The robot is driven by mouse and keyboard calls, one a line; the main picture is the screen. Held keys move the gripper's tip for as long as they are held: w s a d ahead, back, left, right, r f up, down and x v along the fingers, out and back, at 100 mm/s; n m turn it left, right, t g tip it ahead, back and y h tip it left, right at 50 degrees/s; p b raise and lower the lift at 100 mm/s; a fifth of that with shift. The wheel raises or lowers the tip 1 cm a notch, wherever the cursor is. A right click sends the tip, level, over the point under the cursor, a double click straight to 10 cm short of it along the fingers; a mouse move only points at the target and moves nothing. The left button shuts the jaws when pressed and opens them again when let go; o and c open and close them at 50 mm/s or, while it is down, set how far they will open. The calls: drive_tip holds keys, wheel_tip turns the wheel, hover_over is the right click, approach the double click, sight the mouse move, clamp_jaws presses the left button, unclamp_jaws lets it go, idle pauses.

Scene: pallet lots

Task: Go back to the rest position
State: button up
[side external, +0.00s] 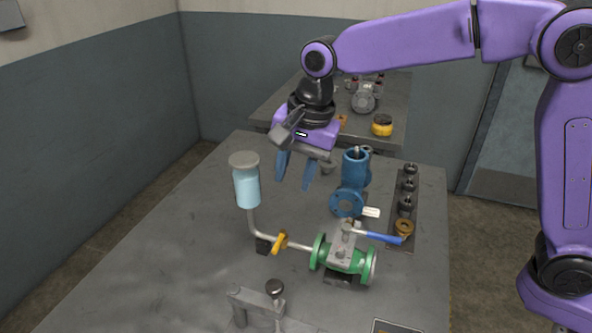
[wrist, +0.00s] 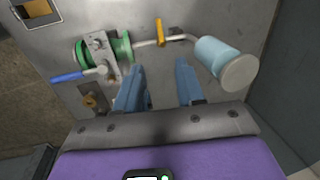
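My gripper (side external: 295,172) hangs above the grey table (side external: 165,235), with its two blue fingers spread apart and nothing between them. In the side view it is between a light-blue cup with a grey lid (side external: 246,186) on the left and a blue flanged valve body (side external: 350,185) on the right. In the wrist view the open fingers (wrist: 160,88) point toward the table top. The cup (wrist: 218,62) and a green flanged valve (wrist: 103,48) lie beyond them. No rest position is marked in either view.
The green valve (side external: 343,257) has a blue lever (side external: 383,237) and joins a pipe with a yellow handle (side external: 279,242). A strip with several dark fittings (side external: 409,184) lies at the right. A clamp (side external: 262,302) stands in front. The table's left side is clear.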

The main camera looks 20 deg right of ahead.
drive_tip(key=s+d+f+n, duration=0.3)
drive_tip(key=s+d+n, duration=0.7)
drive_tip(key=s+d, duration=0.3)
drive_tip(key=s+d+f+n+g+h, duration=0.1)
drive_tip(key=s+d+f+n, duration=0.2)
drive_tip(key=s+d+n, duration=0.8)
drive_tip(key=s+d, duration=0.3)
drive_tip(key=s, duration=0.1)
drive_tip(key=shift+o, duration=0.5)
idle(0.9)
